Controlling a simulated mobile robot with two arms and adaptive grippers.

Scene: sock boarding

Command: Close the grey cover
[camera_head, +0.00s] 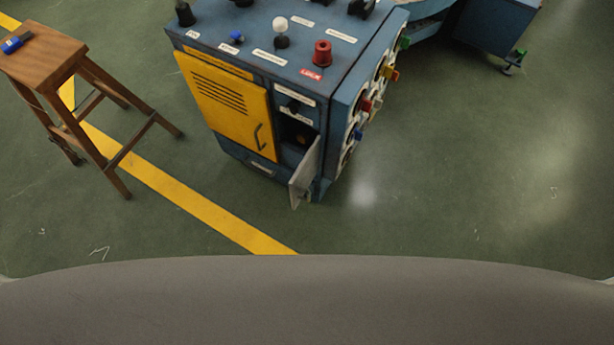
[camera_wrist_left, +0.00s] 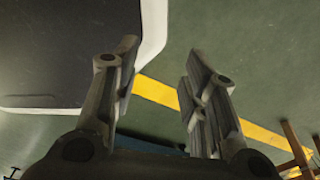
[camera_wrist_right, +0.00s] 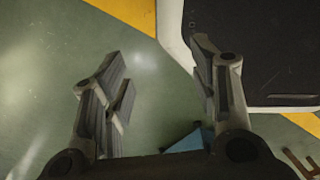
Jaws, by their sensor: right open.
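The grey cover (camera_head: 303,174) is a small hinged door low on the front right of the blue machine (camera_head: 335,95). It stands open, swung outward, and shows the dark compartment (camera_head: 297,133) behind it. My grippers are out of the head view. My left gripper (camera_wrist_left: 160,85) is open and empty in the left wrist view, above green floor and a yellow line. My right gripper (camera_wrist_right: 160,85) is open and empty in the right wrist view, above green floor. The cover does not show in either wrist view, and neither gripper touches anything.
A yellow door (camera_head: 227,105) with a dark handle is shut beside the compartment. A red knob (camera_head: 322,53) and other controls sit on the machine's top, and coloured knobs line its right side. A wooden stool (camera_head: 45,62) stands left. The floor in front is clear.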

